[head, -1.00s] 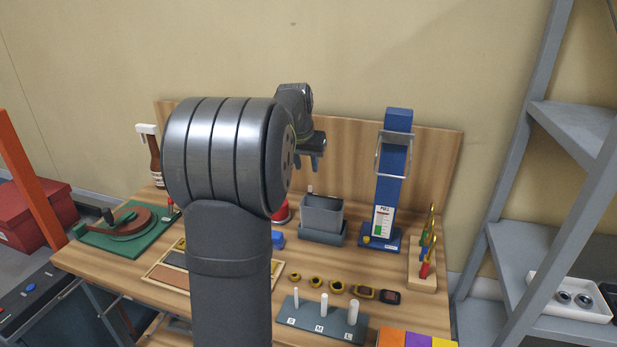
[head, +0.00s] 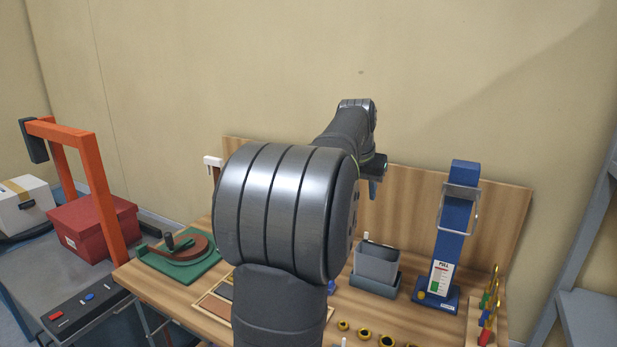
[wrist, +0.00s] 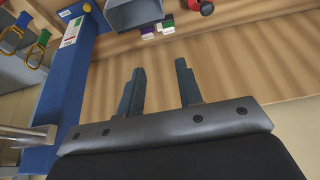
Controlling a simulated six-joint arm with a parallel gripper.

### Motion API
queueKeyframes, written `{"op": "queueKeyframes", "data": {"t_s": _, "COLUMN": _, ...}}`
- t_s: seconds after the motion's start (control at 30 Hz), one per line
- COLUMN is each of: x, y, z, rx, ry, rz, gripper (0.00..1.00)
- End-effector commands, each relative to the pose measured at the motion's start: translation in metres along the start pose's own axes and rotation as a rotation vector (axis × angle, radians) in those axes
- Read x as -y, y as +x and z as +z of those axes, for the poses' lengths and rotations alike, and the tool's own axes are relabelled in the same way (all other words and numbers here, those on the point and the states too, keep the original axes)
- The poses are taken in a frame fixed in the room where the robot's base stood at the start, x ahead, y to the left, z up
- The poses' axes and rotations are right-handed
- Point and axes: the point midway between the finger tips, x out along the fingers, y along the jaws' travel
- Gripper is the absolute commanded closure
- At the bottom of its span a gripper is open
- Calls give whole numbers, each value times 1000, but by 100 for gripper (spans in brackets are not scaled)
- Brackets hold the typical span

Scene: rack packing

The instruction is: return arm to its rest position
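My gripper (wrist: 160,92) shows in the wrist view with its two dark fingers apart and nothing between them. Behind the fingers is the wooden back panel of the bench. In the head view my gripper (head: 374,188) is small and partly hidden by my own arm, raised in front of the back panel (head: 415,205). It is above and behind the grey bin, apart from it.
A green board (head: 190,268) with a brown curved piece lies at the left of the bench. Red box (head: 95,228) and orange frame (head: 88,165) stand further left. The wall above is clear.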

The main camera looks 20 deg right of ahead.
Motion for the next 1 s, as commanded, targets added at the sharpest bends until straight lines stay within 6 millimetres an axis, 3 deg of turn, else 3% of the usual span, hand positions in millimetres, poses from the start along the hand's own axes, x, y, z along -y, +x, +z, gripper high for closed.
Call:
{"op": "queueKeyframes", "data": {"t_s": 0.7, "x": 0, "y": 134, "z": 1, "rx": 3, "ry": 0, "rz": 1, "gripper": 67}}
{"op": "queueKeyframes", "data": {"t_s": 1.0, "x": 0, "y": 167, "z": 0, "rx": 1, "ry": 0, "rz": 1, "gripper": 67}}
